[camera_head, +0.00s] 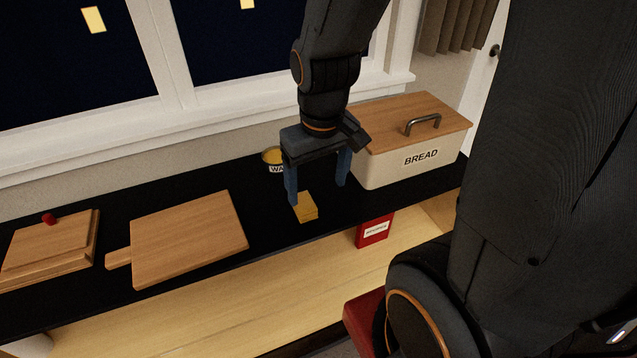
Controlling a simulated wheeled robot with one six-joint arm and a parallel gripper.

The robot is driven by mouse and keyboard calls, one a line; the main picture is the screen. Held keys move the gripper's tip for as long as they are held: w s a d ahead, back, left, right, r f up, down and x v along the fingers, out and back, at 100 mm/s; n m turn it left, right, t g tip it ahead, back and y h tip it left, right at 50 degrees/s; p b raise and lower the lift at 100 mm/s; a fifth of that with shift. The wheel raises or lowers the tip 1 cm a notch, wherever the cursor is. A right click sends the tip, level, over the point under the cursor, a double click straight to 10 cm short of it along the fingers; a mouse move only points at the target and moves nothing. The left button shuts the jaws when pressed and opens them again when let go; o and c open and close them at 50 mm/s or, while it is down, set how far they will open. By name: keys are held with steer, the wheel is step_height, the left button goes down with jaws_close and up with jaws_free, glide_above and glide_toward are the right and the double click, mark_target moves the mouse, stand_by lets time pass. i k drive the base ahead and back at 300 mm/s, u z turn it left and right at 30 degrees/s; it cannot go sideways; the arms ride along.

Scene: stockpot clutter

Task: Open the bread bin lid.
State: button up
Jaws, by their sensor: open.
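The bread bin (388,167) is a cream box marked BREAD, standing on the right part of the black counter. Its wooden lid (385,115) is closed on top and carries a grey metal bar handle (422,124). My gripper (318,192) has two blue fingers pointing down, spread apart and empty. It is left of the bread bin, above the counter, near a small yellow block. My wrist hides part of the bin's left side and the lid's left end.
The yellow block (306,209) lies just below my gripper. A yellow tin (272,157) stands behind it. A cutting board (190,240) and a wooden board with a red knob (52,245) lie left. A red box (374,231) sits on the lower shelf. A window is behind.

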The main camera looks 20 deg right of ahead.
mark_target(403, 121)
steer(key=k, duration=1)
steer(key=z, duration=1.8)
steer(key=i, duration=1.4)
steer(key=u, duration=1.8)
